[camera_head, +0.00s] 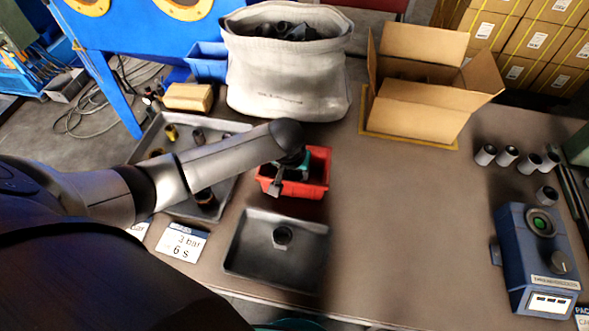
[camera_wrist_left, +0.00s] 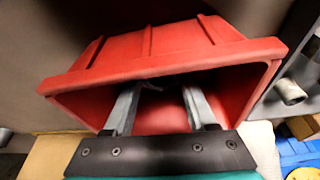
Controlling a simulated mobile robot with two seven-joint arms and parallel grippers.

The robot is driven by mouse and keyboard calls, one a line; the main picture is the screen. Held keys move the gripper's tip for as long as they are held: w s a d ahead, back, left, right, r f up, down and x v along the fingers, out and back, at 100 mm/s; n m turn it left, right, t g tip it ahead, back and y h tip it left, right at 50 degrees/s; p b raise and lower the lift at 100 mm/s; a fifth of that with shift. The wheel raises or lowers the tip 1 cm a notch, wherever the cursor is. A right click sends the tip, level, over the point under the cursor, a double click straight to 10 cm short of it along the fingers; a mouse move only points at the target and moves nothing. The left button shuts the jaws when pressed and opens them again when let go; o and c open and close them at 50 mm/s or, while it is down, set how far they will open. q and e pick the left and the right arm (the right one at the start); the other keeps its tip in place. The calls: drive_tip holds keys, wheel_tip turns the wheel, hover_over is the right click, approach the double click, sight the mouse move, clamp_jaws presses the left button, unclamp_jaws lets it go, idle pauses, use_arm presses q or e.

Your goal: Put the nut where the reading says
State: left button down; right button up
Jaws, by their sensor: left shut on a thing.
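My left gripper (camera_head: 280,184) reaches over the red bin (camera_head: 318,188) on the table. In the left wrist view its two fingers (camera_wrist_left: 163,90) reach in at the mouth of the red bin (camera_wrist_left: 170,62), a little apart. A small dark grey piece shows between the fingertips, mostly hidden; I cannot tell what it is. A dark nut-like ring (camera_head: 282,236) lies in the black tray (camera_head: 250,270) in front of the bin. The blue reading device (camera_head: 535,262) stands at the right with a green button, a knob and a small display too small to read.
A grey compartment tray (camera_head: 232,127) with several small parts lies partly under my left arm. A canvas sack (camera_head: 288,82) and an open cardboard box (camera_head: 420,105) stand at the back. A card (camera_head: 182,242) reads "3 bar 6 s". The middle right is clear.

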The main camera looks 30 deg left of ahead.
use_arm(q)
drive_tip(key=shift+c, duration=1)
unclamp_jaws()
drive_tip(key=shift+f, duration=0.1)
drive_tip(key=p+v, duration=0.4)
drive_tip(key=v, duration=0.8)
drive_tip(key=shift+r, duration=0.35)
